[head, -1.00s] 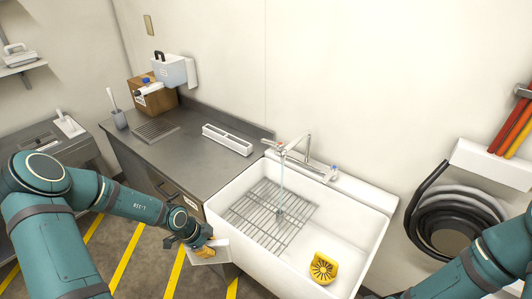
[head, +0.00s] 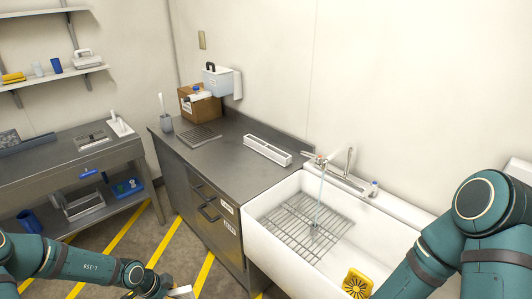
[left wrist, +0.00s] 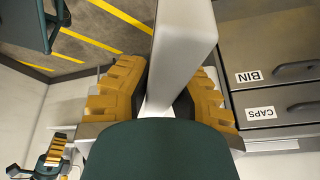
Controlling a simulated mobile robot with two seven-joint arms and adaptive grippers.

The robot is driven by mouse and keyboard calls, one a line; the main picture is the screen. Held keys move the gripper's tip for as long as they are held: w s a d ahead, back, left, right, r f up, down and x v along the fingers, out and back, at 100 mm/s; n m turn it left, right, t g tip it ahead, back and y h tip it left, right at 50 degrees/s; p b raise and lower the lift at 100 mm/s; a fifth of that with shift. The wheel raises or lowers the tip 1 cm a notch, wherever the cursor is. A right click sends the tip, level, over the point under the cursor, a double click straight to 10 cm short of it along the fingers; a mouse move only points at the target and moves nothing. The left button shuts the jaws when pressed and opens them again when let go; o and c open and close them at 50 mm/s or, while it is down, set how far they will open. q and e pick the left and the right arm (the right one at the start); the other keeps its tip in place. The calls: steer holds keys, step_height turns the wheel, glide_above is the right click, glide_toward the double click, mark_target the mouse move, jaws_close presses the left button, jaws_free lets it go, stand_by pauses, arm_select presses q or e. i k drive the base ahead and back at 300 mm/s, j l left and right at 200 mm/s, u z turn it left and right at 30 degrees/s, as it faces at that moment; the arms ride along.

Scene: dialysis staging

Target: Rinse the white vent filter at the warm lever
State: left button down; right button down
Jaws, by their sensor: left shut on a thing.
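My left gripper (left wrist: 160,95) is shut on a pale, flat-sided block that looks like the white vent filter (left wrist: 182,45). In the head view the gripper (head: 160,292) is at the bottom edge, partly cut off, with the white filter (head: 181,291) beside its fingers. It is left of the sink, in front of the drawers. The faucet (head: 345,165) has a red-marked lever (head: 309,155) on its left. A water stream (head: 320,195) runs into the white sink (head: 275,250). My right gripper is outside the head view; a small yellow-fingered gripper, apparently mine (left wrist: 55,150), shows in the left wrist view, its opening unclear.
A wire rack (head: 300,228) lies in the sink, with a yellow slotted piece (head: 357,283) near the front. A white divided tray (head: 267,150), box (head: 200,108) and brush holder (head: 165,122) stand on the steel counter (head: 215,155). A side bench (head: 60,150) stands left.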

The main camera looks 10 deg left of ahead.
mark_target(319, 158)
steer(key=i+j+u, duration=0.2)
steer(key=u, duration=0.2)
steer(key=i+u, duration=0.35)
steer(key=i+j, duration=0.05)
steer(key=i, duration=0.05)
